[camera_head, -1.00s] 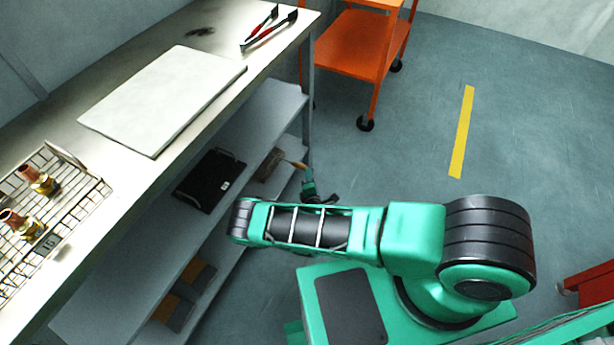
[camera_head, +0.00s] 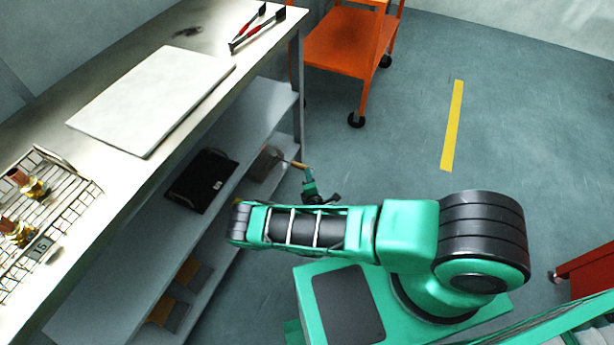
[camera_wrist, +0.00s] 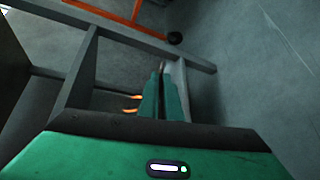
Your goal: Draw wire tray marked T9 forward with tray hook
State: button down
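A wire tray (camera_head: 72,196) lies on the bench at the left of the head view, cut off by the frame edge. Brass-and-copper fittings (camera_head: 30,184) stand in it. Its front tag (camera_head: 40,248) is tilted, and I cannot read it surely as T9. My gripper (camera_head: 309,178) is low beside the bench's far end, away from the tray. In the wrist view its green fingers (camera_wrist: 162,90) lie close together, with no object visible between them. A wooden-handled tool (camera_head: 292,163) on the lower shelf reaches close to the gripper; contact is unclear. I cannot identify the tray hook.
A white board (camera_head: 150,100) and red-and-black tongs-like tools (camera_head: 257,28) lie on the bench. A black labelled tray (camera_head: 203,182) is on the shelf below. An orange cart (camera_head: 345,45) stands behind. A red object (camera_head: 590,270) is at the right. The floor between is open.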

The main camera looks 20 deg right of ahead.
jog(key=shift+w+a, duration=1.3)
jog(key=shift+a, duration=0.25)
dwell(0.4)
jog(key=shift+r, duration=0.1)
notch_tip(320, 180, up, 8)
jog(key=shift+r, duration=0.15)
dwell(1.8)
jog(key=s+d, duration=0.7)
jog(key=d, duration=0.2)
jog(key=shift+s+d, duration=0.2)
jog(key=shift+s, duration=0.05)
dwell(0.8)
dwell(0.4)
